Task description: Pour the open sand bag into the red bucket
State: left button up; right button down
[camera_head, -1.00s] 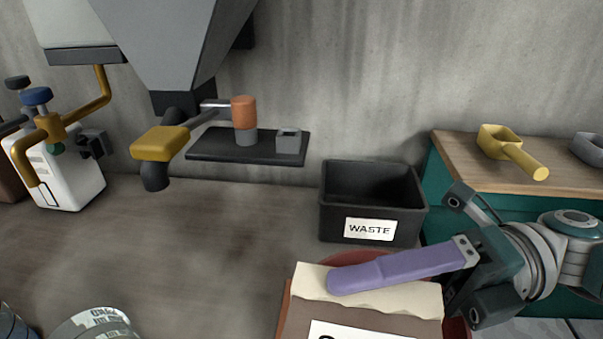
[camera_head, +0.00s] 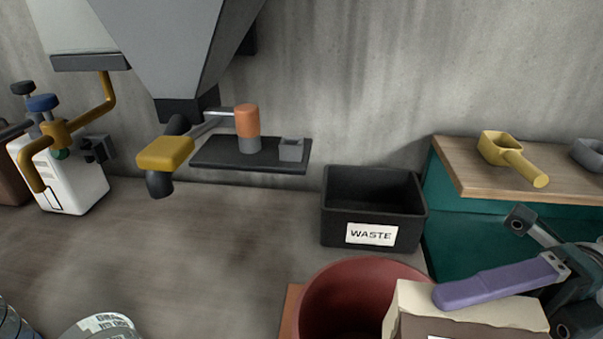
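The sand bag (camera_head: 520,312) has a cream, ragged-edged band above a brown front and is cut off by the bottom edge of the head view. My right gripper (camera_head: 445,294) comes in from the right. Its long purple finger lies across the cream band, and the bag appears gripped there; the other finger is hidden. The red bucket (camera_head: 335,290) stands at bottom centre, its mouth partly in view. No sand shows. My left gripper is out of view.
A black waste bin (camera_head: 372,236) stands behind the bucket. A wooden-topped teal bench (camera_head: 465,180) at right holds a yellow scoop (camera_head: 512,158). A grey hopper (camera_head: 175,50) with a yellow-handled valve (camera_head: 165,152) hangs at upper left.

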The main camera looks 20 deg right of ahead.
aim_at(418, 283)
jog(key=shift+r, duration=0.1)
jog(key=shift+w+d+m+y, duration=0.2)
jog(key=shift+m+y, duration=0.2)
jog(key=shift+m, duration=0.4)
dwell(0.4)
jog(key=shift+w+d+r+m+t+y+p, duration=0.15)
jog(key=shift+r+m+t+y+p, duration=0.15)
jog(key=shift+r+m+p, duration=0.55)
dwell(0.6)
